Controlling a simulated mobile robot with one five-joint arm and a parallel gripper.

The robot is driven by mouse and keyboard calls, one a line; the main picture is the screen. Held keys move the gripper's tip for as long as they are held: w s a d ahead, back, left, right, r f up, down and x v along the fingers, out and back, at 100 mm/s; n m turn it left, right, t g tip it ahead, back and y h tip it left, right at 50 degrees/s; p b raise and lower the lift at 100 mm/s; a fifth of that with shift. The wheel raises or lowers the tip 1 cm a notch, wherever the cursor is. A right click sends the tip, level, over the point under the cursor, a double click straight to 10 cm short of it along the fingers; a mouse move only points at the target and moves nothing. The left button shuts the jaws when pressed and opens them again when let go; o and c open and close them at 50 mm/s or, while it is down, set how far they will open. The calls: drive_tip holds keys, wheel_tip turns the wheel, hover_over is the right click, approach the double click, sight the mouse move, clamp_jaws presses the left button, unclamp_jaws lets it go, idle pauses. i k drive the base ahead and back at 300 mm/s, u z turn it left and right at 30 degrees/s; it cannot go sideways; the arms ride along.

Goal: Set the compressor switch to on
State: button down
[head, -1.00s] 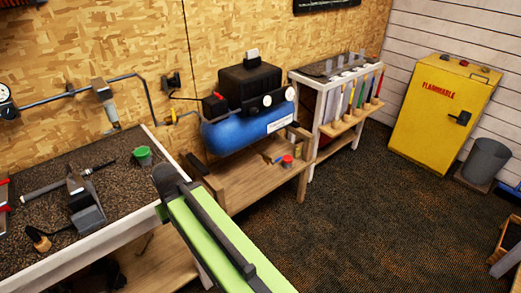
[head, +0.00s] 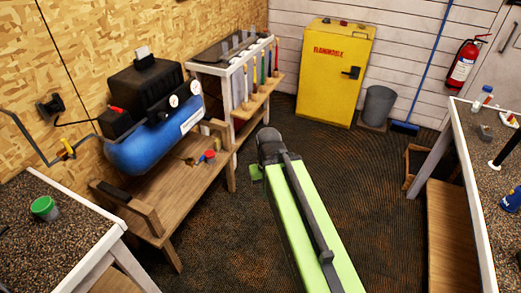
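The blue air compressor (head: 150,150) with a black motor housing sits on a low wooden bench against the wall, left of centre in the head view. It has two round white gauges and a small red part (head: 116,110) on a black box at its left end; I cannot tell whether that part is the switch, or its setting. My green arm reaches in from the bottom. Its dark end, my gripper (head: 262,160), is to the right of the compressor and clearly apart from it. The fingers are too small and hidden to tell open from shut.
The low wooden bench (head: 150,212) holds small items, including a red cup. A workbench corner with a green-lidded cup (head: 44,208) is at the left. A white rack (head: 240,70), yellow cabinet (head: 335,70) and grey bin (head: 378,106) stand behind. Carpet (head: 235,240) is clear around my arm.

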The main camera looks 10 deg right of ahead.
sight(110, 109)
drive_tip(key=z, duration=0.45)
drive_tip(key=k, duration=0.9)
drive_tip(key=u, duration=0.75)
drive_tip(key=i, duration=1)
drive_tip(key=z, duration=0.05)
